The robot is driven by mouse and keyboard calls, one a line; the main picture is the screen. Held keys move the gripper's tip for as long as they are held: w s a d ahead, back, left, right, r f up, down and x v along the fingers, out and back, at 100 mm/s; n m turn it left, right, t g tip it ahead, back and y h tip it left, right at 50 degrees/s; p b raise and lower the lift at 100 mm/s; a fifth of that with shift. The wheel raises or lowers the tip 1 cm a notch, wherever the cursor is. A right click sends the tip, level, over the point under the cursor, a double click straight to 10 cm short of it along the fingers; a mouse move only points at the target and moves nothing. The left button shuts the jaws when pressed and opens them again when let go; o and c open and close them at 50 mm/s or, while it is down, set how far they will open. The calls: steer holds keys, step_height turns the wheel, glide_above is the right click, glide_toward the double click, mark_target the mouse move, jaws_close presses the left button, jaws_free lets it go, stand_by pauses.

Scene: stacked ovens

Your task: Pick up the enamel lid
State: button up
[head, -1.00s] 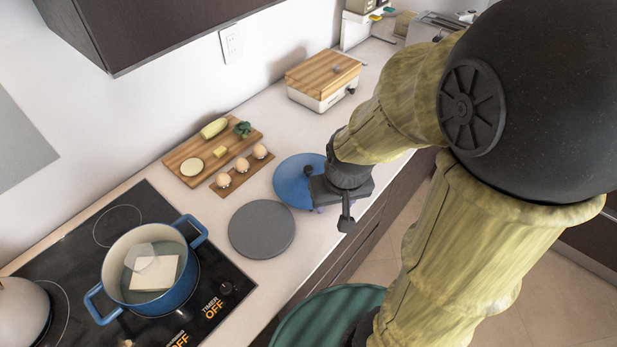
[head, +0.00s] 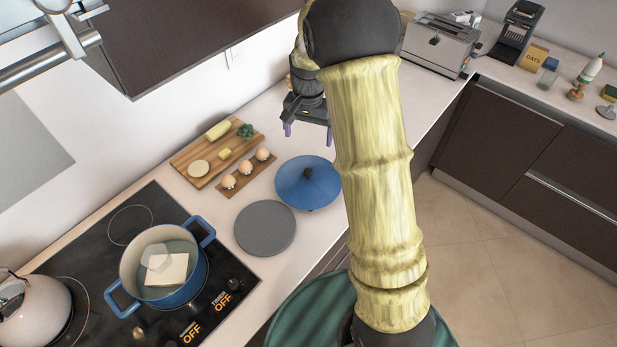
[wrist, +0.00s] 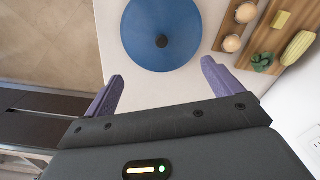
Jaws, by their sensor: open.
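The blue enamel lid (head: 308,184) lies flat on the pale counter, its dark round knob on top, beside a grey disc. It also shows in the wrist view (wrist: 161,22), at the top centre with the knob facing up. My gripper (head: 308,133) is above the counter, behind the lid in the head view, with purple fingertips pointing down. In the wrist view my gripper (wrist: 161,78) has its fingers wide apart, with nothing between them, and the lid is beyond the fingertips. Part of my arm passes close by the lid's right edge in the head view.
A grey round disc (head: 265,229) lies in front of the lid. An egg holder (head: 236,184) with three eggs and a cutting board (head: 188,158) with food lie to its left. A blue pot (head: 170,291) stands on the black cooktop (head: 92,253). An upper cabinet (head: 180,35) hangs behind.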

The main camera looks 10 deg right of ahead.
mark_target(308, 171)
step_height(308, 171, down, 12)
steer(key=p, duration=0.4)
steer(key=shift+f, duration=0.1)
stand_by(0.3)
steer(key=shift+w+d+f+p, duration=0.1)
steer(key=shift+w+f+p, duration=0.1)
steer(key=shift+f+p, duration=0.9)
steer(key=shift+w+f+p, duration=0.2)
steer(key=shift+f+p, duration=0.5)
steer(key=shift+f, duration=0.8)
